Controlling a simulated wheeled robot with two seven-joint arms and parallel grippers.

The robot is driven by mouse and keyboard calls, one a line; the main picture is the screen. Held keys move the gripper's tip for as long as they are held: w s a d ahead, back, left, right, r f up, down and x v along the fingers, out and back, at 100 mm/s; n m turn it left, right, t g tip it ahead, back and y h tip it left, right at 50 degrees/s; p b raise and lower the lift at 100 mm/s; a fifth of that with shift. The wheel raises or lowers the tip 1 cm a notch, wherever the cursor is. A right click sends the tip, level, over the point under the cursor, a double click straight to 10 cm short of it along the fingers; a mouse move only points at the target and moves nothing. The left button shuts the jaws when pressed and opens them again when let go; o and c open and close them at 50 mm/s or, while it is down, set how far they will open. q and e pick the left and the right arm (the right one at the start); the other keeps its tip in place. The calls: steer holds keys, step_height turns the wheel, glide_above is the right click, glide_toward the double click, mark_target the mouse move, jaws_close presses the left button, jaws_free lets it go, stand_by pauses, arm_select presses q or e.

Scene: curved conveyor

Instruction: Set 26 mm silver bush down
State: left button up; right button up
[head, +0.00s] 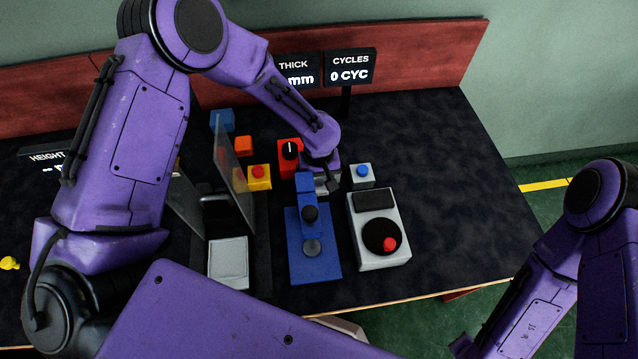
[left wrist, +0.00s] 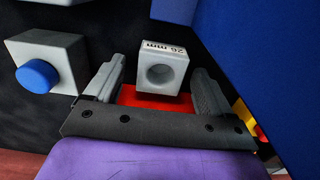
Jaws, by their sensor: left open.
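The silver bush (left wrist: 176,77) is a light grey block with a round hole and a "26 mm" label, seen in the left wrist view. It lies between the two spread fingers of my left gripper (left wrist: 158,68), with dark gaps at both sides. In the head view my left gripper (head: 326,183) is low over the table, behind the blue press-like fixture (head: 312,262). The bush cannot be made out clearly there. My right arm shows at the right edge, but its gripper is not visible.
A grey box with a blue button (head: 362,178) stands right of the gripper, and a red box with a black knob (head: 287,158) behind left. A grey control box (head: 378,258) stands in front right. A clear upright panel (head: 228,165) stands left. The table's right side is clear.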

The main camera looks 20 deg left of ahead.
arm_select(q)
steer(key=shift+r, duration=0.1)
steer(key=c, duration=1.4)
